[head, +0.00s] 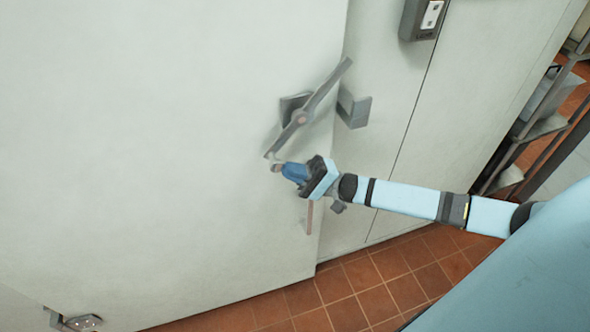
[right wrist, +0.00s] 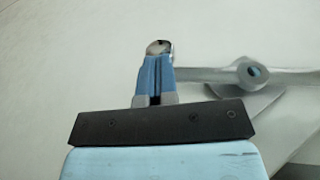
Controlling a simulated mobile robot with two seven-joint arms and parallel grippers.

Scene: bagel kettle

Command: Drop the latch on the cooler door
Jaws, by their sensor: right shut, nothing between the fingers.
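The white cooler door (head: 160,120) fills the left of the head view. Its grey latch bar (head: 325,86) turns on a round pivot and stands tilted, right end up, above the grey catch bracket (head: 354,109) on the frame. My right gripper (head: 276,168) is shut and empty, its tips just below the bar's lower left end. In the right wrist view the blue fingers (right wrist: 157,75) are together, with the latch bar (right wrist: 205,75) and pivot beside them; I cannot tell whether they touch. My left gripper is not in view.
A grey control box (head: 423,18) is on the wall at upper right. A reddish-brown vertical bar (head: 309,218) shows below my right gripper. Metal shelving (head: 545,125) stands at the far right. Tiled floor (head: 360,285) lies below. A small metal fitting (head: 76,322) shows at bottom left.

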